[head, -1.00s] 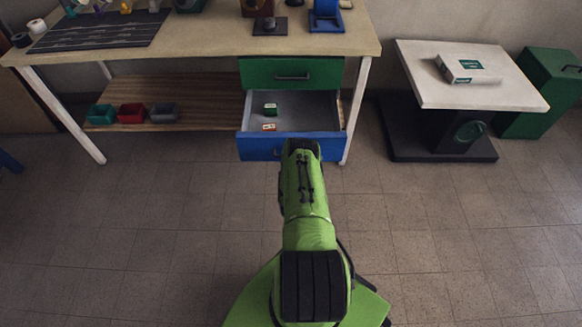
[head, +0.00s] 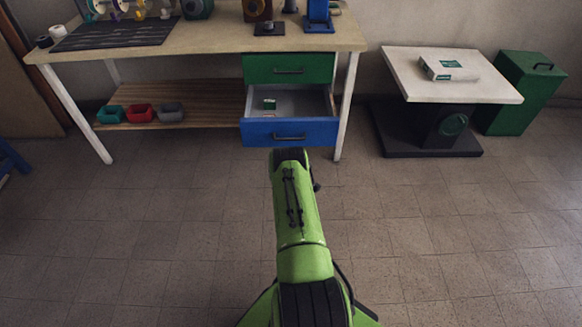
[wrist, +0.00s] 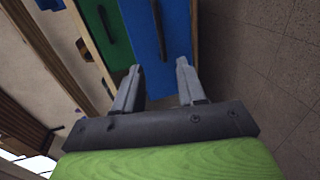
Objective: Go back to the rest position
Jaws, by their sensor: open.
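My gripper (wrist: 158,80) shows in the wrist view with its two grey fingers spread apart and nothing between them. Beyond the fingertips is the blue drawer front (wrist: 155,35), with the green drawer front (wrist: 100,30) beside it. In the head view my green arm reaches forward over the floor, and its end hides the gripper. The blue drawer (head: 290,132) stands open under the workbench, apart from the visible arm.
The workbench (head: 210,42) stands ahead. Its lower shelf (head: 200,95) holds green, red and grey bins. A white-topped stand (head: 470,90) with a boxed packet (head: 448,68) and a green cabinet (head: 518,95) are at the right. The tiled floor (head: 440,230) around my arm is clear.

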